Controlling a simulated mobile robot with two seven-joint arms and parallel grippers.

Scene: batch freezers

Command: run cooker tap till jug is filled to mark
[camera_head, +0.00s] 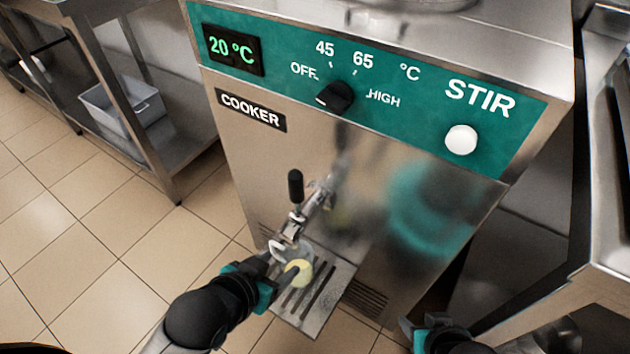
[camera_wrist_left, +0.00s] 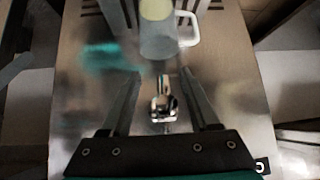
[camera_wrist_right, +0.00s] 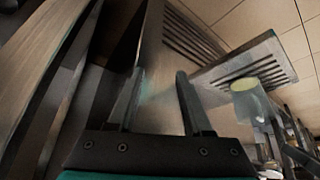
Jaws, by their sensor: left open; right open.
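The cooker (camera_head: 250,200) has a small metal tap (camera_head: 318,196) low on its front, with an upright black handle (camera_head: 296,186). A clear jug (camera_wrist_left: 158,42) with a handle stands on the slotted drip tray (camera_head: 322,312) below the tap; pale yellow contents (camera_head: 299,271) show in it. I cannot make out a mark. My left gripper (camera_head: 268,276) is open beside the jug and tap. In the left wrist view the tap (camera_wrist_left: 163,108) shows between its fingers, not visibly gripped. My right gripper (camera_head: 428,330) is open and empty, low right of the cooker.
The panel has a 20 °C display (camera_head: 232,49), a black heat knob (camera_head: 335,97) and a white STIR button (camera_head: 461,139). A steel rack with a grey bin (camera_head: 122,106) stands left; a steel unit (camera_head: 590,240) is close on the right. Tiled floor lies open at left.

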